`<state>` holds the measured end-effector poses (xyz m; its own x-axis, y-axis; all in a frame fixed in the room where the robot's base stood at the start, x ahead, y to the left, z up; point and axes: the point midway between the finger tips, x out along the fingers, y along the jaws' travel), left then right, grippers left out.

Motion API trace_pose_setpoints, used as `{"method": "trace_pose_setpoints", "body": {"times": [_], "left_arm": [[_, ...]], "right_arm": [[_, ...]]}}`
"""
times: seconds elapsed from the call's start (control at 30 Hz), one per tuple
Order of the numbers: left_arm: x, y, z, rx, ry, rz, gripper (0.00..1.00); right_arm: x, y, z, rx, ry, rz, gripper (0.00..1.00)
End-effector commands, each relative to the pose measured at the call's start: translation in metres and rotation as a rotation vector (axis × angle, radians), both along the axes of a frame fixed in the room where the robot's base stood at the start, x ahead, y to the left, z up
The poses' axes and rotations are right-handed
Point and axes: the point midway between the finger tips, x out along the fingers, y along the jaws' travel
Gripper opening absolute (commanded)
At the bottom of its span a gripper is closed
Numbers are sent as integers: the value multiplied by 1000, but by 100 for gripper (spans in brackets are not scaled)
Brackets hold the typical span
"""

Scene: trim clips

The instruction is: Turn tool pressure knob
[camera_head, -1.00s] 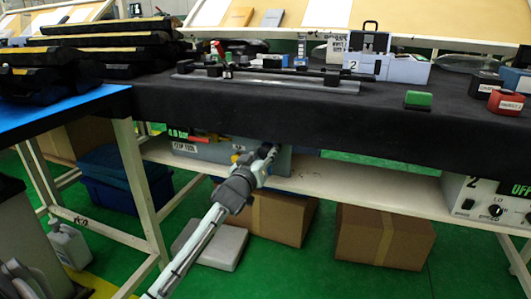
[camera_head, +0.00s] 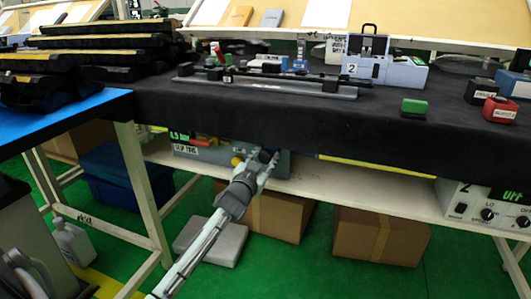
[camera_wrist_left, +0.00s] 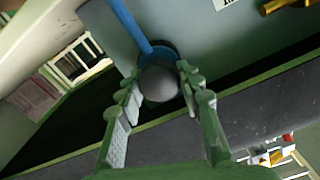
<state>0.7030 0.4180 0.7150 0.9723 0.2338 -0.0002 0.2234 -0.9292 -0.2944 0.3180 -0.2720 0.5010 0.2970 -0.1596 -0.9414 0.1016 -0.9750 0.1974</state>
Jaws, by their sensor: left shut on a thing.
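The grey pressure unit (camera_head: 212,154) sits on the white shelf under the black-covered table, with a small green-lit display (camera_head: 181,135) and a yellow fitting (camera_head: 237,161) on its front. A dark round knob (camera_wrist_left: 158,82) shows in the left wrist view, near a blue hose (camera_wrist_left: 130,25) on the unit's face. My left gripper (camera_head: 265,158) reaches up to the right part of the unit. In the left wrist view its two fingers (camera_wrist_left: 158,88) are closed against both sides of the knob. The knob's marking is not visible. My right gripper is not in view.
The table edge (camera_head: 300,140) overhangs the shelf (camera_head: 345,172) just above my left gripper. Cardboard boxes (camera_head: 380,236) stand on the floor below. A white control box (camera_head: 483,205) with knobs is at the right. A green block (camera_head: 414,107) lies on the table.

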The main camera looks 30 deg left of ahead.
Motion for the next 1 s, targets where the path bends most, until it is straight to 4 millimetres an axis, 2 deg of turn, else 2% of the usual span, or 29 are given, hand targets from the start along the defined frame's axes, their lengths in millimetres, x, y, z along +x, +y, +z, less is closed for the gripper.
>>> {"method": "trace_pose_setpoints", "body": {"times": [0.4, 0.87, 0.9, 1.0], "left_arm": [[0, -1, -1, 146, 36, 0, 7], [0, -1, -1, 156, 39, 0, 7], [0, -1, -1, 156, 39, 0, 40], [0, -1, -1, 156, 39, 0, 53]], "right_arm": [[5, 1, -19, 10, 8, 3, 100], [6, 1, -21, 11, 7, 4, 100], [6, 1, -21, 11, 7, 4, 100], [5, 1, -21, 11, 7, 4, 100]]}}
